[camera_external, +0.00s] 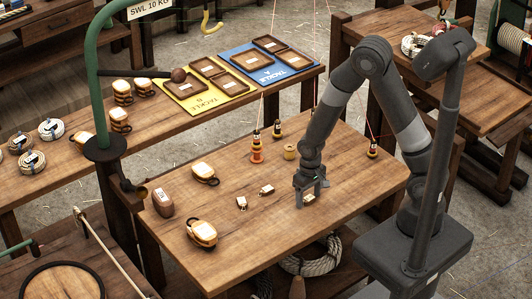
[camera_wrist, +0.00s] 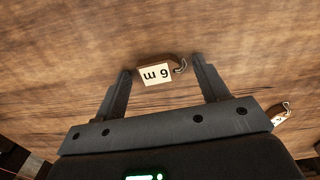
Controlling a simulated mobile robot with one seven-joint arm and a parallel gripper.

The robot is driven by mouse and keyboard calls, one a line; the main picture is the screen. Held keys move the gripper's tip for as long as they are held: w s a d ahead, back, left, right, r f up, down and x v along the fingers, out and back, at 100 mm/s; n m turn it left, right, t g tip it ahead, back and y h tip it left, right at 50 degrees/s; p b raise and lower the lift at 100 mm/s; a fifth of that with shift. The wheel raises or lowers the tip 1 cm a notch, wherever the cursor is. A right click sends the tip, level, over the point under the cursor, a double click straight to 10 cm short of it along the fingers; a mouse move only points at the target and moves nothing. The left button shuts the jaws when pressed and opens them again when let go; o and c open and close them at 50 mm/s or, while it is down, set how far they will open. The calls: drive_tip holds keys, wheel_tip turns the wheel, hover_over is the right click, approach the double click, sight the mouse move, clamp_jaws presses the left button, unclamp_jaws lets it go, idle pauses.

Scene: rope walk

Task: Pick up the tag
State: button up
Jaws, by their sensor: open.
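A small tag (camera_external: 309,198) with a pale face lies on the wooden table below my gripper (camera_external: 311,184). In the wrist view the tag (camera_wrist: 156,74) shows a white face with dark, upside-down lettering, a brown edge and a metal ring at its right end. My gripper (camera_wrist: 161,70) is open, with one fingertip on each side of the tag in this view and a gap to each. I cannot tell how high the fingertips are above the table. Two similar tags (camera_external: 241,202) (camera_external: 266,190) lie to the left; part of another tag (camera_wrist: 281,113) shows at right in the wrist view.
Wooden pulley blocks (camera_external: 202,232) (camera_external: 205,172) and a brown block (camera_external: 162,202) stand toward the table's left side. Spools (camera_external: 257,150) (camera_external: 290,152) stand behind my gripper, and a small weight (camera_external: 373,149) is at right. Thin red cords hang above the table.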

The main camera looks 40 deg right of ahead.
drive_tip(key=c, duration=1)
drive_tip(key=shift+c, duration=0.2)
